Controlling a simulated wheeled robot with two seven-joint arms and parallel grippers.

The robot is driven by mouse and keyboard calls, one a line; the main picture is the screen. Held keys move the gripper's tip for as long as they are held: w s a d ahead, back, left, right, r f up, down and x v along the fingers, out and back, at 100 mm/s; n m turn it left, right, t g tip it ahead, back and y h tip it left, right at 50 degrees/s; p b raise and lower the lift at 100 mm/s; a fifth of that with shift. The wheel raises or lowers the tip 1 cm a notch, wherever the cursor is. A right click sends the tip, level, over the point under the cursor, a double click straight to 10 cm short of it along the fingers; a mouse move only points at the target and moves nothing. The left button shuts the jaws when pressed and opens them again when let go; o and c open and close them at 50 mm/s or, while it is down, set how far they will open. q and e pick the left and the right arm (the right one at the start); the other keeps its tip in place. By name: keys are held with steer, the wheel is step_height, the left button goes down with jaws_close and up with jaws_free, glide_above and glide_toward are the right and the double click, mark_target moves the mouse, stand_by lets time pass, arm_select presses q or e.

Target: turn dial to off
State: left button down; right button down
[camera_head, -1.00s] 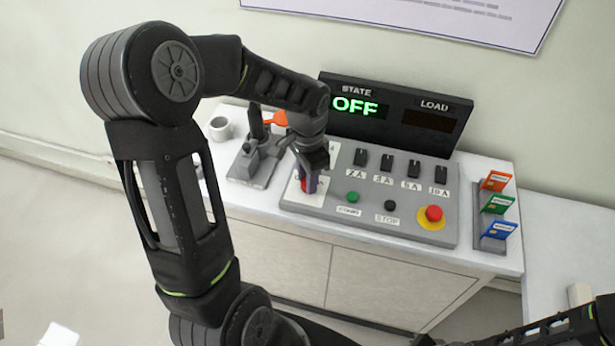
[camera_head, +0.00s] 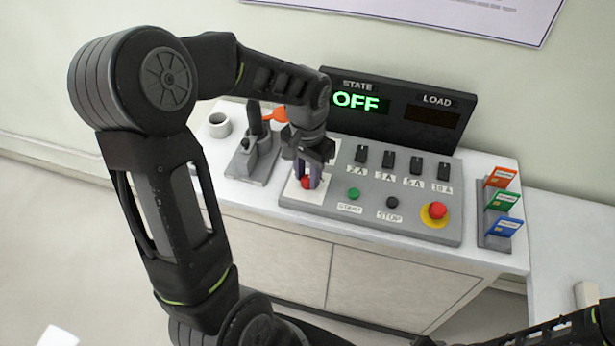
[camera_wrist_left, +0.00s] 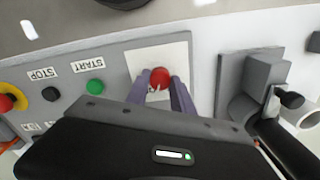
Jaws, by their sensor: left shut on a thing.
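The red dial (camera_head: 307,182) sits on a white plate (camera_head: 312,197) at the left end of the grey control panel. In the left wrist view the dial (camera_wrist_left: 159,78) shows between my fingers, with a small white mark on it. My left gripper (camera_head: 308,178) points down at the dial and is shut on it; it also shows in the left wrist view (camera_wrist_left: 158,88). The dial's lettering is mostly hidden by the gripper. The state display (camera_head: 357,101) reads OFF in green. Only part of my right arm shows at the lower right; its gripper is not clearly visible.
The panel holds several black switches (camera_head: 388,163), a green start button (camera_head: 354,193), a black stop button (camera_head: 392,202) and a red emergency button (camera_head: 437,210). A lever unit (camera_head: 255,150) and white mug (camera_head: 220,126) stand left. A card rack (camera_head: 497,225) stands right.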

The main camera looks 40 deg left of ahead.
mark_target(308, 178)
arm_select(q)
steer(key=n+b, duration=0.2)
steer(key=n, duration=0.4)
steer(key=n+b, duration=0.1)
steer(key=n, duration=0.3)
steer(key=shift+n+b, duration=0.4)
steer(key=shift+n, duration=1.2)
steer(key=c, duration=1.1)
jaws_free()
step_height(308, 178, up, 8)
steer(key=shift+f, duration=0.1)
